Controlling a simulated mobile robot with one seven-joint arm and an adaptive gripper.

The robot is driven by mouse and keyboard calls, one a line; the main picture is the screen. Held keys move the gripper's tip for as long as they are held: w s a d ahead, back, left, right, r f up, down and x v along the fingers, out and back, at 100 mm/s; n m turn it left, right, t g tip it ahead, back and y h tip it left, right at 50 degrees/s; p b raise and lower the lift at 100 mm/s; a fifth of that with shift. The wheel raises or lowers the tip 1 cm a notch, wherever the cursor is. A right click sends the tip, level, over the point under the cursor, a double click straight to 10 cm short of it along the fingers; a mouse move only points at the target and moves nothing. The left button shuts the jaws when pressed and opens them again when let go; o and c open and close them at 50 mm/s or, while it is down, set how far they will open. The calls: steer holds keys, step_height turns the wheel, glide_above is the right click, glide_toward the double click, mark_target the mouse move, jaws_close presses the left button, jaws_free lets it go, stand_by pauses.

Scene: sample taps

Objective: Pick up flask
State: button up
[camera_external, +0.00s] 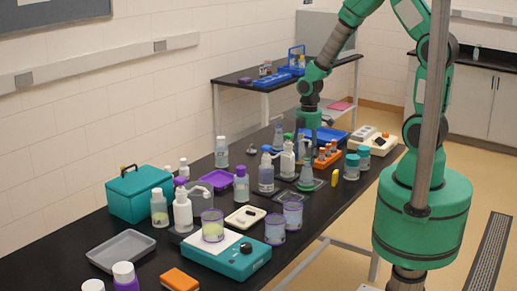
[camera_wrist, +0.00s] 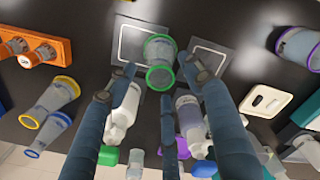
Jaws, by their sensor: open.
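A flask (camera_external: 306,177) on a dark pad in the external view appears to be the same one. My gripper (camera_wrist: 165,78) is open, its dark fingers spread around the green-rimmed flask in the picture, with no clear contact. In the external view my gripper (camera_external: 310,140) hangs over the middle of the black bench; bottles partly hide its fingertips. Two more flasks, one yellow-rimmed (camera_wrist: 47,107) and one blue-rimmed (camera_wrist: 44,134), stand to the left in the wrist view.
A white bottle (camera_wrist: 122,112) and a translucent bottle (camera_wrist: 190,118) stand close to my fingers. An orange rack (camera_external: 326,159) with vials and teal-lidded jars (camera_external: 352,166) are nearby. Purple-rimmed beakers (camera_external: 275,230) stand nearer the bench front. The bench is crowded.

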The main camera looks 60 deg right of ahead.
mark_target(307, 162)
steer(key=shift+f, duration=1.55)
steer(key=c, duration=1.1)
